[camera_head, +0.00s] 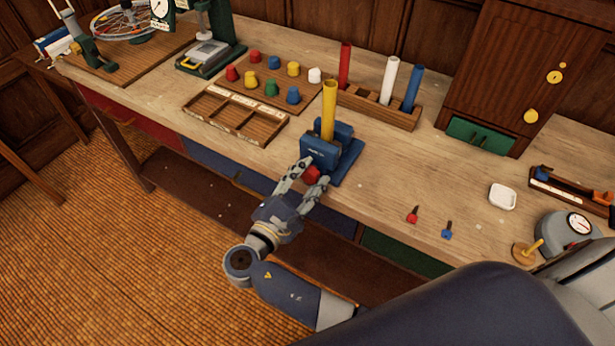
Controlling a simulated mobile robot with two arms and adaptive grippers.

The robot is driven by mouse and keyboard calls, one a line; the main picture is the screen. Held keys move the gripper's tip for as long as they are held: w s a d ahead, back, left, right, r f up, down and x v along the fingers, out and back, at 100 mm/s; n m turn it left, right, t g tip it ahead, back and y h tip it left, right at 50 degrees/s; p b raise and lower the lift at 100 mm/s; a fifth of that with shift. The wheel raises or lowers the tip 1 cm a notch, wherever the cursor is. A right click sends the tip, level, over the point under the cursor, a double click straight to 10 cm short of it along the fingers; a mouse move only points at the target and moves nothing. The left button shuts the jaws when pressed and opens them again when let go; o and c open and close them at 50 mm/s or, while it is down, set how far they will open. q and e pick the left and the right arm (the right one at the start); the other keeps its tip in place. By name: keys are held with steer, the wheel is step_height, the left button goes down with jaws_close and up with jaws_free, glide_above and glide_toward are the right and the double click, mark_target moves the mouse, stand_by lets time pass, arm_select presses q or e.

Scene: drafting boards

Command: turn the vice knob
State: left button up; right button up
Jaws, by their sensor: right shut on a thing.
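The blue vice (335,154) stands at the front edge of the bench, and a yellow tube (329,108) stands upright at it, between its jaws as far as I can tell. The red vice knob (312,174) is on the vice's front side. My right gripper (303,172) reaches up from below, with its fingers around the knob and shut on it. Part of the knob is hidden by the fingers. My left gripper is not in view.
Behind the vice are a wooden rack (379,108) with red, white and blue tubes, and a board of coloured knobs (268,88). An empty divided tray (236,115) lies left. Small red (412,217) and blue (447,233) pieces lie right. The bench between is clear.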

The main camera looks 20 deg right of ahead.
steer(key=shift+d+r, duration=0.1)
steer(key=o, duration=1.1)
steer(key=shift+w, duration=0.1)
steer(key=shift+v, duration=3.75)
